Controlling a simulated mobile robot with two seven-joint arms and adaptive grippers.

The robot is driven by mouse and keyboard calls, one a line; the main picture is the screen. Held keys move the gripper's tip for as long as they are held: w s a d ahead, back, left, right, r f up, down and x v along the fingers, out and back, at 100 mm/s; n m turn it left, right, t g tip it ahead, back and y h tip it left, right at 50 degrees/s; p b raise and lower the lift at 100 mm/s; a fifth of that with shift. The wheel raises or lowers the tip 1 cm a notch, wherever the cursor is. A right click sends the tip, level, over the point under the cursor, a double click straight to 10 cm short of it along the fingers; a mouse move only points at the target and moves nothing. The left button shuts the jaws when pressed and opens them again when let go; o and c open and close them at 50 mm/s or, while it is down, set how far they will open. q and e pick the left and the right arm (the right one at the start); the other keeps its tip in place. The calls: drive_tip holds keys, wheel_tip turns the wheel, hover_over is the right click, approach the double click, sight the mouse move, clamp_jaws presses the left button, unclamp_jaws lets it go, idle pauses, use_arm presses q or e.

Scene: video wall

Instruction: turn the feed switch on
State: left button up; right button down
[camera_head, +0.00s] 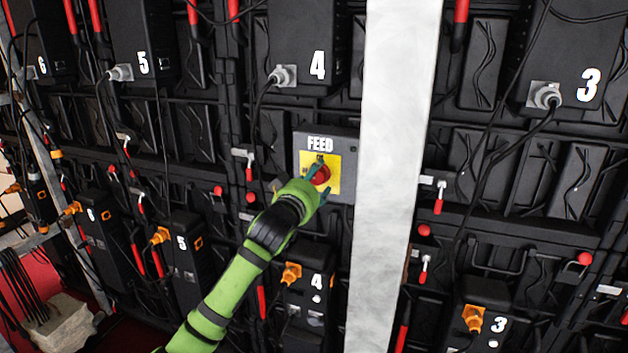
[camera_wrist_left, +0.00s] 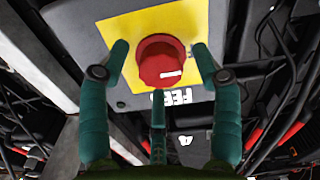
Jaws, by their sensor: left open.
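The feed switch is a red rotary knob (camera_head: 321,175) on a yellow plate (camera_head: 334,172), set on a grey box labelled FEED (camera_head: 348,141). In the left wrist view the red knob (camera_wrist_left: 162,62) bears a white mark and sits between my fingers. My left gripper (camera_head: 316,172) is open at the switch, with its green fingers on either side of the knob. Whether they touch it I cannot tell. The left gripper (camera_wrist_left: 160,60) covers part of the yellow plate (camera_wrist_left: 192,30) in the wrist view. My right gripper is not in view.
A pale vertical beam (camera_head: 392,170) stands just right of the feed box. Black numbered units with plugs and hanging cables cover the wall, such as unit 4 (camera_head: 308,30) above and unit 3 (camera_head: 560,60) at right. A pale block (camera_head: 62,325) lies at lower left.

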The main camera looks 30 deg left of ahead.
use_arm(q)
drive_tip(key=c, duration=1.1)
drive_tip(key=shift+m, duration=0.3)
drive_tip(key=shift+c, duration=0.2)
drive_tip(key=m+p, duration=0.2)
drive_tip(key=m, duration=0.1)
drive_tip(key=shift+p, duration=0.35)
drive_tip(key=m+p, duration=0.2)
drive_tip(key=m, duration=0.2)
drive_tip(key=shift+m, duration=0.4)
drive_tip(key=m+p, duration=0.3)
drive_tip(key=m, duration=0.2)
drive_tip(key=m+p, duration=0.1)
drive_tip(key=m, duration=0.3)
drive_tip(key=shift+s+f+p, duration=0.1)
drive_tip(key=shift+p, duration=0.2)
drive_tip(key=shift+m, duration=0.4)
drive_tip(key=o, duration=1.1)
drive_tip(key=shift+a, duration=0.15)
drive_tip(key=shift+o, duration=0.2)
